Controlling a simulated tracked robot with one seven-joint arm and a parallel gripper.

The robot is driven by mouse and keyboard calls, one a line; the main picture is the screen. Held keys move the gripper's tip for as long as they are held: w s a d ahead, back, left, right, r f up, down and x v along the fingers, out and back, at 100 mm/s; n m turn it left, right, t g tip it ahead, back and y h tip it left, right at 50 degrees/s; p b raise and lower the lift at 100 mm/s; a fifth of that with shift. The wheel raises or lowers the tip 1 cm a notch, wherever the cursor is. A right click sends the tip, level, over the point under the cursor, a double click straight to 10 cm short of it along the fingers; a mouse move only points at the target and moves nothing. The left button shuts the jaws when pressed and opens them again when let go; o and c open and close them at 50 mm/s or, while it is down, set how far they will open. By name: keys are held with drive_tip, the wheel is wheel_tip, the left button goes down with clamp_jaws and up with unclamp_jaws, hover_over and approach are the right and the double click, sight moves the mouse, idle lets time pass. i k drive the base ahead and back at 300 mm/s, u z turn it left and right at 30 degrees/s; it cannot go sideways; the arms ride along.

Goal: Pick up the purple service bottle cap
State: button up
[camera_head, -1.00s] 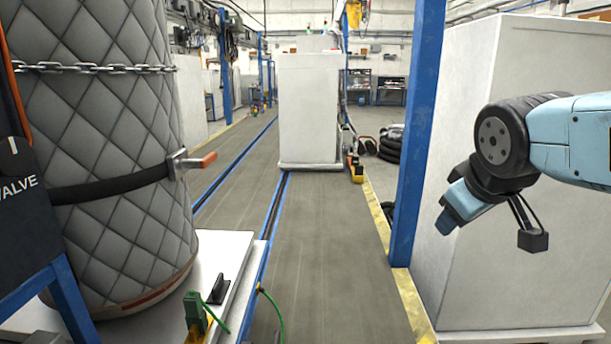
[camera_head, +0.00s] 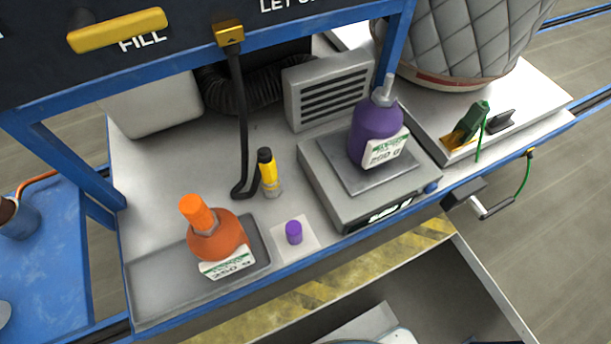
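The purple service bottle cap (camera_head: 293,232) is a small purple cylinder. It stands on a white square pad (camera_head: 299,238) on the bench, between the orange bottle and the scale. The purple service bottle (camera_head: 376,134) stands on the scale (camera_head: 345,185) with a label and a bare grey nozzle on top. My gripper is not in the current view.
An orange bottle (camera_head: 217,243) with an orange cap stands in a shallow grey tray (camera_head: 150,291) left of the purple cap. A yellow and black tube (camera_head: 268,172) stands behind it. A black hose (camera_head: 239,120) hangs near it. A striped edge (camera_head: 290,305) runs in front.

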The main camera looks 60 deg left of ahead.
sight(293, 228)
drive_tip(key=z, duration=0.1)
drive_tip(key=i, duration=0.15)
drive_tip(key=u, duration=2.85)
drive_tip(key=k, duration=0.8)
drive_tip(key=u, duration=0.2)
drive_tip(key=i, duration=0.8)
drive_tip(key=z, duration=0.05)
